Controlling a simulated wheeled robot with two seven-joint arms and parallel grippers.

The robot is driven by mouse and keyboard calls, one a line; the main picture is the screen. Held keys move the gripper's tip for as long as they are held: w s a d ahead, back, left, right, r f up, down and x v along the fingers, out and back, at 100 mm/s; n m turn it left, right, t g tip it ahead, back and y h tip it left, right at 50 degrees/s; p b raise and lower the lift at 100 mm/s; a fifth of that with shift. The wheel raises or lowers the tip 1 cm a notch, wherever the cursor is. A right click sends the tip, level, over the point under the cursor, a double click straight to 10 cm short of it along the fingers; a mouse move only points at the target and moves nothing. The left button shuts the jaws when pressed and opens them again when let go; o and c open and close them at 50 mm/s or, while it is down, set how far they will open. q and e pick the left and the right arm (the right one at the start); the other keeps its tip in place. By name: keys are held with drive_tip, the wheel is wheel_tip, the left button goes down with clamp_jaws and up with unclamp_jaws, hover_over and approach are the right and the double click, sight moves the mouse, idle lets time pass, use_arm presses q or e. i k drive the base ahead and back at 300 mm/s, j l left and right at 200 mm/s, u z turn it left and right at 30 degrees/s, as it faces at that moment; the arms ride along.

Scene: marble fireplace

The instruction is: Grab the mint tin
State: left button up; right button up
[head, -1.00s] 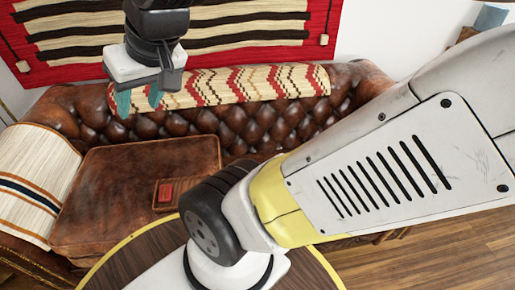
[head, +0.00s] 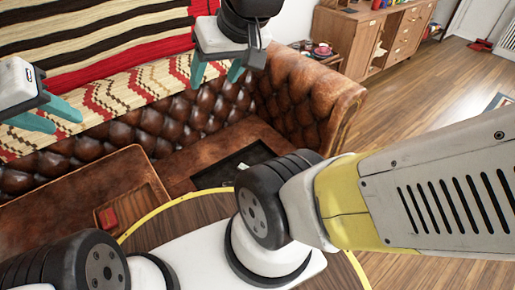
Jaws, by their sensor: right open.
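A small red box (head: 108,217), perhaps the mint tin, sits on a wooden tray (head: 136,211) on the brown leather sofa at the lower left. It is too small for me to read any label. My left gripper (head: 64,123) is at the left edge, its two teal fingers apart and empty, above and left of the red box in the picture. My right gripper (head: 215,82) is open and empty at the top, in front of the sofa back. Neither gripper touches the red box.
A black tray (head: 232,166) with small items lies on the sofa seat (head: 190,165). A wooden cabinet (head: 345,38) stands at the back right. The floor (head: 430,90) there is clear.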

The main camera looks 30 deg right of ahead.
sight(242, 166)
drive_tip(key=z, duration=0.85)
drive_tip(key=u, duration=0.75)
drive_tip(key=l+u, duration=0.3)
drive_tip(key=u, duration=0.2)
drive_tip(key=l+u, duration=0.35)
drive_tip(key=u, duration=0.15)
drive_tip(key=l+u, duration=0.35)
drive_tip(key=u, duration=0.15)
drive_tip(key=k+l+u, duration=0.1)
drive_tip(key=l, duration=0.25)
drive_tip(key=k+l, duration=0.1)
drive_tip(key=l, duration=0.2)
drive_tip(key=k+l+u, duration=0.15)
drive_tip(key=l, duration=0.2)
drive_tip(key=k+l, duration=0.1)
drive_tip(key=l, duration=0.2)
drive_tip(key=u, duration=0.05)
